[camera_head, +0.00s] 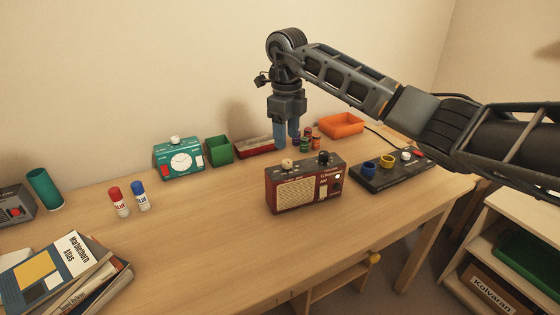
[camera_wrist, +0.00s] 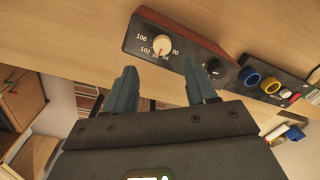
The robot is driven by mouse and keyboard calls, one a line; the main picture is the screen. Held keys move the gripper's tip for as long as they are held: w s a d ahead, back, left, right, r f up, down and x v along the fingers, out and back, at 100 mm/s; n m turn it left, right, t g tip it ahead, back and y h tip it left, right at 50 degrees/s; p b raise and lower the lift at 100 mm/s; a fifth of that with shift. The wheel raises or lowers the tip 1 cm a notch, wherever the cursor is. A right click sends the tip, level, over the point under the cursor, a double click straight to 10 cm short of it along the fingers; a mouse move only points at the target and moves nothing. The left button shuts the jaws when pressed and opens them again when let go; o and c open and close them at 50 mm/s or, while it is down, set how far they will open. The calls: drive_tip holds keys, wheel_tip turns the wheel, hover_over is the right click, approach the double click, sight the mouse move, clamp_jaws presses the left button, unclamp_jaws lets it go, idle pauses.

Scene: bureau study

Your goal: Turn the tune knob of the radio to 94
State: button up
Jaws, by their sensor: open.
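The dark red radio (camera_head: 291,195) stands upright on the desk, its speaker side toward the head camera. On its top are a cream knob (camera_head: 287,164) and a black knob (camera_head: 323,157). In the wrist view the cream knob (camera_wrist: 162,46) sits in a printed number scale with 106, 102, 94 and 90 legible. A red mark on it points to the lower part of the scale; the exact value is hard to read. The black knob (camera_wrist: 214,68) is to its right. My gripper (camera_head: 287,143) is open and empty, above and apart from the radio; its blue fingers also show in the wrist view (camera_wrist: 159,75).
A black panel (camera_head: 392,178) with coloured knobs stands right of the radio. The desk in front of the radio is clear.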

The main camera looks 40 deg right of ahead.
sight(288, 161)
drive_tip(key=shift+d+f, duration=0.2)
wheel_tip(288, 161, down, 7)
drive_tip(key=shift+f+p, duration=0.15)
drive_tip(key=shift+p, duration=0.2)
drive_tip(key=shift+c, duration=0.3)
clamp_jaws()
drive_tip(key=shift+d, duration=0.1)
